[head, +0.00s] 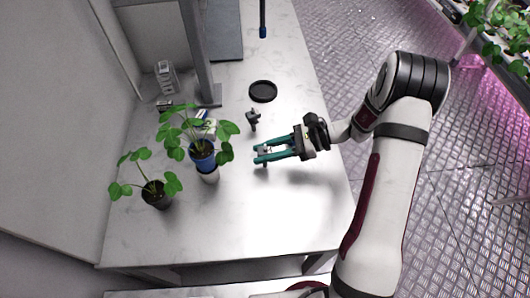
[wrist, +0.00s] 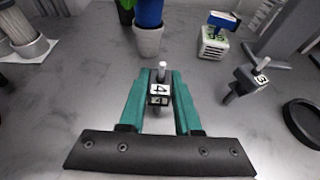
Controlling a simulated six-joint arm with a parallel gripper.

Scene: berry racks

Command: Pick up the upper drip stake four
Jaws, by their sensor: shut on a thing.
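The drip stake four (wrist: 158,98) is a small dark piece with a white label reading "4" and a pale peg at its top, in the middle of the wrist view. My gripper (wrist: 161,76) has its two teal fingers on either side of it and is shut on it. In the head view my gripper (head: 257,155) reaches left over the table, with the stake mostly hidden between the fingers. A second dark drip stake (wrist: 246,80) with a white numbered label stands to the right in the wrist view; it also shows in the head view (head: 253,118).
A black round dish (head: 263,91) lies behind the second stake. A blue pot (head: 203,158) on a white base and a dark pot (head: 156,196), both with leafy plants, stand to the left. A grey post (head: 198,60) rises behind. The table's front right is clear.

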